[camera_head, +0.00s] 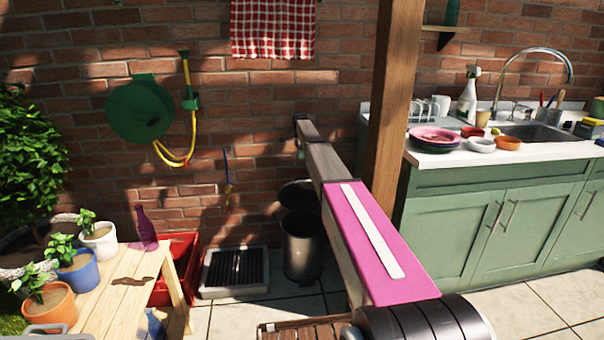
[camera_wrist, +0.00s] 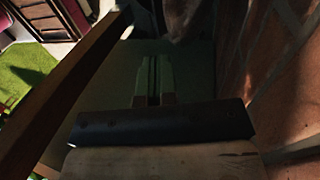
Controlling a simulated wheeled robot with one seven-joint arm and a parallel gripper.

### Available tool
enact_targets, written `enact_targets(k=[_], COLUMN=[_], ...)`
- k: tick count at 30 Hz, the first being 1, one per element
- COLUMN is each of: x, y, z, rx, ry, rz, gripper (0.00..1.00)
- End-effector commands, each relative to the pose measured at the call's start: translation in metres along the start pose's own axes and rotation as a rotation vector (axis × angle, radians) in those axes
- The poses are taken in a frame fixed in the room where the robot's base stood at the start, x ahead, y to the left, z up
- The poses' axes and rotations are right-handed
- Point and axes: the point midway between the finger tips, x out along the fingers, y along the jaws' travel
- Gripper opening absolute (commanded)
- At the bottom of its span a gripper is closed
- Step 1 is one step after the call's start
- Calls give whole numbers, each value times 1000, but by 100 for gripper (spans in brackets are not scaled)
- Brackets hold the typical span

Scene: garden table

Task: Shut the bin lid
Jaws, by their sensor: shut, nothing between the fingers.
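The bin (camera_head: 302,250) is a grey metal cylinder on the paving by the brick wall in the head view. Its dark lid (camera_head: 296,194) stands up at the back, open, leaving the dark mouth uncovered. My arm reaches across in front, and hides part of the bin's right side. The far end of my arm is above and behind the bin near the wall; the fingers are not clear there. In the wrist view my gripper (camera_wrist: 154,65) shows its two fingers together with nothing held. I cannot make out the bin or lid in the wrist view.
A wooden post (camera_head: 392,110) stands close right of my arm; it crosses the wrist view's left side too. A potting table (camera_head: 103,301) is front left, green cabinets (camera_head: 470,225) right.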

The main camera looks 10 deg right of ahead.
Motion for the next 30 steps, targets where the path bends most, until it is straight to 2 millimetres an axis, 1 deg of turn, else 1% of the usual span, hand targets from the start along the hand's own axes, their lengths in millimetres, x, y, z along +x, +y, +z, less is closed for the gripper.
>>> enact_targets(k=[1,3,8,11,14,21,24,27,30], x=[-6,-8,-1,10,24,66,79,88,92], y=[-9,-10,-8,-8,-8,-7,-8,-8,-8], z=[0,-1,0,0,0,0,0,0,0], rx=[19,34,38,37,36,35,35,35,35], ry=[0,0,0,0,0,0,0,0,0], rz=[4,7,8,7,8,8,7,6,6], gripper=[0,0,0,0,0,0,0,0,0])
